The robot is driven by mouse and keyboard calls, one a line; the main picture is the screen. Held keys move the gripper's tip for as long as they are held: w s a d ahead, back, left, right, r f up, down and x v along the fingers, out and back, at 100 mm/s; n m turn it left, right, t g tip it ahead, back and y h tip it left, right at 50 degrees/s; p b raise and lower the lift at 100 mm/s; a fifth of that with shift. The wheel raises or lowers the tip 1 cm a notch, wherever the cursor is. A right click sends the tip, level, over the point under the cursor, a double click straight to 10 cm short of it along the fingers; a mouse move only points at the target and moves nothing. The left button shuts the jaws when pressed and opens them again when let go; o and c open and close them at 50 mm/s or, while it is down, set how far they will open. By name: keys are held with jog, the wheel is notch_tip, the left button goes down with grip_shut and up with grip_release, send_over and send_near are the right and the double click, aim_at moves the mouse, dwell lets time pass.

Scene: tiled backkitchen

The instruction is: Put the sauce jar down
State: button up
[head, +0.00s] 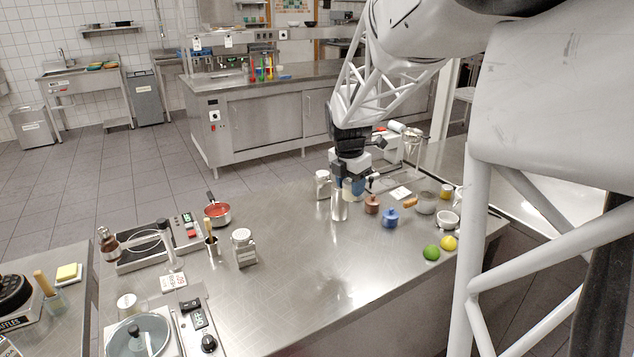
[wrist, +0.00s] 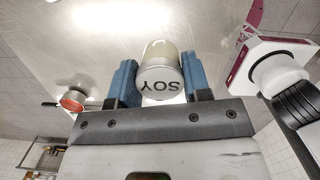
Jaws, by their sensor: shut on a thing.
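The sauce jar (wrist: 160,78), a pale cylinder with a light lid marked SOY, is between the two blue fingers of my gripper (wrist: 158,82) in the wrist view. My gripper is shut on it, with a finger on each side. In the head view my gripper (head: 351,188) is low over the far part of the steel counter (head: 290,260), pointing down. The jar is mostly hidden there by the fingers and by a metal cylinder in front. I cannot tell whether the jar's base touches the counter.
A metal cylinder (head: 338,207) stands close in front of my gripper, and a metal-topped jar (head: 322,184) is to its left. Brown (head: 372,205) and blue (head: 391,217) pots are to the right. A lime (head: 431,253) and lemon (head: 449,243) lie nearer. The counter's front middle is clear.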

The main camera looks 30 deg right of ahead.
jog(key=shift+w, duration=0.1)
jog(key=w+d, duration=0.2)
jog(key=w, duration=0.2)
jog(key=w+d+f, duration=0.1)
jog(key=w+d, duration=0.2)
jog(key=w, duration=0.2)
jog(key=w+d, duration=0.2)
jog(key=w, duration=0.3)
jog(key=shift+d+f, duration=0.15)
jog(key=shift+f, duration=0.1)
dwell(0.4)
jog(key=shift+f, duration=1.75)
jog(key=shift+f, duration=0.15)
jog(key=o, duration=1)
jog(key=shift+c, duration=0.2)
notch_tip(320, 180, up, 12)
jog(key=a, duration=0.1)
jog(key=shift+a, duration=0.25)
